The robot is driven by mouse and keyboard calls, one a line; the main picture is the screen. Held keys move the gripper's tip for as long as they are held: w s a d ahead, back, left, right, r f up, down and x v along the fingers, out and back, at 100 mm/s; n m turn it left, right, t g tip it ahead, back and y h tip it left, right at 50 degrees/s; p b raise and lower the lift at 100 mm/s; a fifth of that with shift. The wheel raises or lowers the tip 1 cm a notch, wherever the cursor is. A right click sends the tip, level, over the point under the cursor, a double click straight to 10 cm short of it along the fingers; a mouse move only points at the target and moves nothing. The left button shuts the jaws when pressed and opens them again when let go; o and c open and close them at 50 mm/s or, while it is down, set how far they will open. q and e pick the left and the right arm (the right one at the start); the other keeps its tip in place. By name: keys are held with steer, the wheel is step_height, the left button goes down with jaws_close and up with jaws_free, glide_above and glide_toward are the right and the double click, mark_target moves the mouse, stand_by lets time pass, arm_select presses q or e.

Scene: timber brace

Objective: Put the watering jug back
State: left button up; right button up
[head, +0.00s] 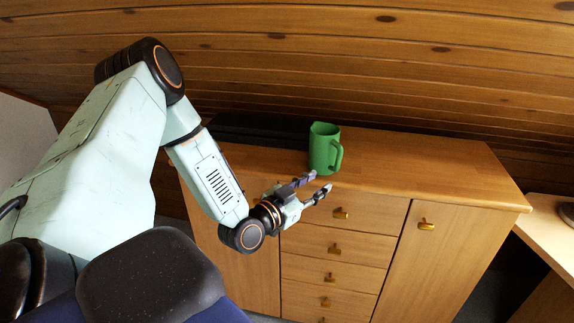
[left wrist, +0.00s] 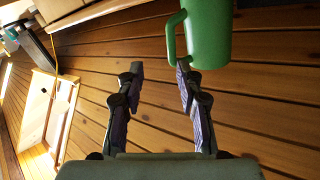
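The green watering jug (head: 322,146) stands upright on top of the wooden cabinet (head: 430,165), near its front edge, with its handle toward the right. My left gripper (head: 322,186) is open, in front of the cabinet's front edge and just below the jug in the head view. In the left wrist view the jug (left wrist: 210,35) is at the top, beyond the right fingertip, with its handle toward the left. The open fingers (left wrist: 160,70) have nothing between them. Whether a finger touches the jug is unclear. My right gripper is not in view.
A dark flat object (head: 262,130) lies on the cabinet left of the jug. The cabinet top right of the jug is clear. Drawers with brass-coloured knobs (head: 340,213) face me. A sloping plank wall (head: 400,60) rises behind. A lighter table (head: 550,220) stands at the right.

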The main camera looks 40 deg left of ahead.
arm_select(q)
steer(key=s+d+f+n+g+h, duration=0.1)
steer(key=s+d+f+g, duration=0.35)
steer(key=d+f, duration=0.3)
steer(key=s+d+f+g+h, duration=0.1)
steer(key=s+d+f+g, duration=0.4)
steer(key=f, duration=0.3)
steer(key=s+d+f+g, duration=0.1)
steer(key=s+f+g, duration=0.1)
steer(key=s, duration=0.6)
steer(key=s+d+f+n+g+y, duration=0.1)
steer(key=s+f+g, duration=0.1)
steer(key=s, duration=0.6)
steer(key=s+d+f+n+g+y, duration=0.1)
steer(key=s+g, duration=0.3)
steer(key=s, duration=0.4)
steer(key=shift+d+f, duration=0.45)
steer(key=shift+f, duration=0.3)
